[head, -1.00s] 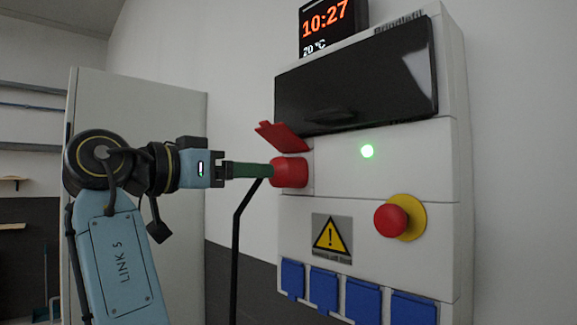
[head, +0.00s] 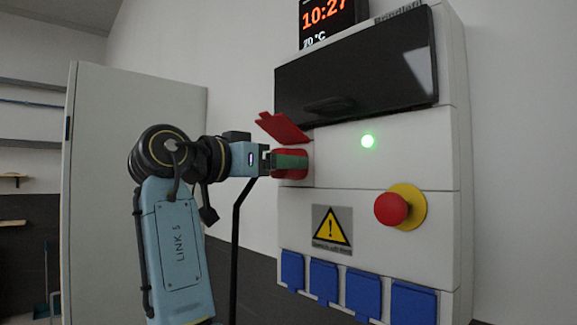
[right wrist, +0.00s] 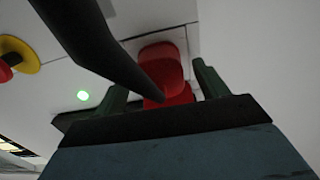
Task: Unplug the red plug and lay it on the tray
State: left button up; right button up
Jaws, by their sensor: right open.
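The red plug (head: 290,174) sits at the wall panel, under a raised red flap (head: 283,128). It also shows in the right wrist view (right wrist: 178,93), with a black cable (right wrist: 110,45) crossing in front. My right gripper (head: 291,161) has reached the plug from the left. Its green fingers stand open on either side of the plug in the right wrist view (right wrist: 163,85), with gaps. The line between plug and socket is hidden. No tray shows in either view. My left gripper is out of view.
The panel (head: 400,160) carries a green lamp (head: 367,141), a red stop button (head: 392,208) on yellow, and several blue covers (head: 324,280). A black post or cable (head: 237,240) runs down below the gripper. A grey cabinet (head: 110,150) stands behind my arm.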

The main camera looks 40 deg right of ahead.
jog(key=shift+d, duration=0.95)
dwell(0.5)
jog(key=shift+c, duration=0.3)
jog(key=c, duration=1.2)
jog(key=shift+c, duration=0.2)
jog(key=shift+a, duration=0.2)
jog(key=shift+a+f, duration=0.1)
jog(key=shift+a, duration=1.5)
